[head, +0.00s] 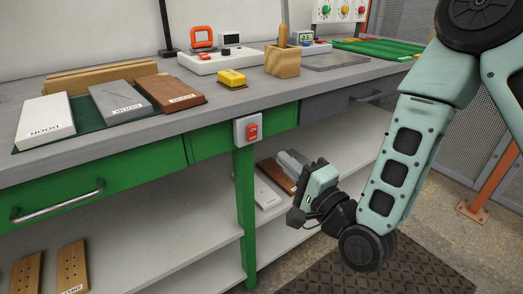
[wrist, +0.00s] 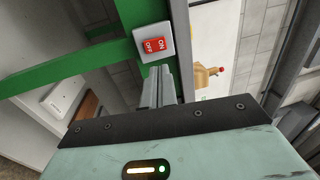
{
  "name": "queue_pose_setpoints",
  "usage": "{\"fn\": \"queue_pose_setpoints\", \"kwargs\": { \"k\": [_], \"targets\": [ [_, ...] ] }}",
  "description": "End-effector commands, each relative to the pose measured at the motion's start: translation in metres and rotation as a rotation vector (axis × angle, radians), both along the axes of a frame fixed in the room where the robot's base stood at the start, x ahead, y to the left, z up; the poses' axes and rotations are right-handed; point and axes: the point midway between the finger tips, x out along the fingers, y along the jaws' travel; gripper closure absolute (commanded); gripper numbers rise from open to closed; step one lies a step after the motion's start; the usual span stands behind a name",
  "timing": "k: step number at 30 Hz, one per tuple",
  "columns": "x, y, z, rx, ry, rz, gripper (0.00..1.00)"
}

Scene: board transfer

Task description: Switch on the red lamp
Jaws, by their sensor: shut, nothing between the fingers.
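A wall panel (head: 337,17) at the top of the head view carries a green, a yellow and a red round piece; the red one (head: 361,10) is at right, too small to tell whether lit. A grey box with a red rocker switch (head: 253,131) is on the bench front above a green leg. In the wrist view the switch (wrist: 153,45) reads ON and OFF; which side is pressed is unclear. My gripper (head: 290,162) is shut and empty, below and right of the switch. In the wrist view its fingertips (wrist: 158,75) lie just below the switch box, apparently apart from it.
The bench top (head: 215,100) holds sample boards, a yellow block (head: 231,78), a wooden holder (head: 282,62) and a white device (head: 205,62). A drawer handle (head: 58,202) juts out at left. Shelves with boards lie below. Open floor is at lower right.

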Motion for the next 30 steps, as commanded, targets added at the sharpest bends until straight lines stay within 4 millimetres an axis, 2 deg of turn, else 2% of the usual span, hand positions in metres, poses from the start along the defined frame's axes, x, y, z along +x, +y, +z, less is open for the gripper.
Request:
{"fn": "queue_pose_setpoints", "kwargs": {
  "k": [1, 4, 6, 12, 18, 30],
  "targets": [
    [0.002, 0.001, -0.005, 0.001, -0.004, 0.0, 1.0],
    [0.005, 0.005, -0.002, 0.001, -0.004, 0.0, 1.0],
    [0.02, 0.014, 0.006, 0.002, -0.004, -0.001, 1.0],
    [0.051, 0.036, 0.011, 0.001, -0.002, 0.0, 1.0],
    [0.071, 0.049, 0.014, 0.001, 0.001, -0.001, 1.0],
    [0.077, 0.053, 0.015, 0.0, 0.002, 0.0, 1.0]
  ]
}}
